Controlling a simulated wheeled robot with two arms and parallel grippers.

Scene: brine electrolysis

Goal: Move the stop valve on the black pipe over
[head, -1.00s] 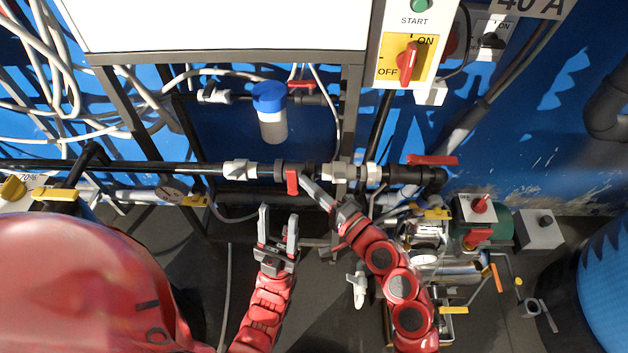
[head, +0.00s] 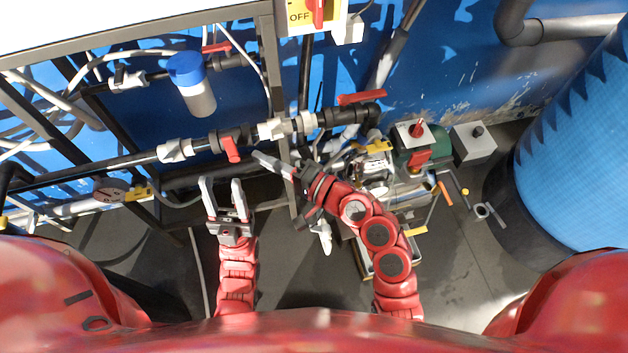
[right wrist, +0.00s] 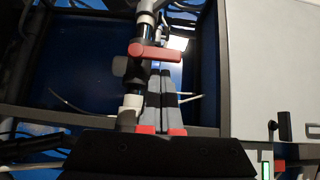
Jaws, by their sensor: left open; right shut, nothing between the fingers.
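The black pipe (head: 90,170) runs across the rack in the head view. A black valve on it has a red handle (head: 231,148), which points down, crosswise to the pipe. The handle also shows in the right wrist view (right wrist: 155,53). My right gripper (head: 260,158) is shut and empty, its tips just right of the handle. In the right wrist view its fingers (right wrist: 160,80) lie beside the valve body; contact cannot be told. My left gripper (head: 222,185) is open and empty below the valve. A second red lever (head: 362,98) lies along the pipe's right end.
A blue-capped filter (head: 192,85) hangs above the pipe. A gauge (head: 110,188) sits lower left. A green motor or pump with red knobs (head: 418,158) and a grey box (head: 474,144) stand right. A blue tank (head: 575,165) stands far right.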

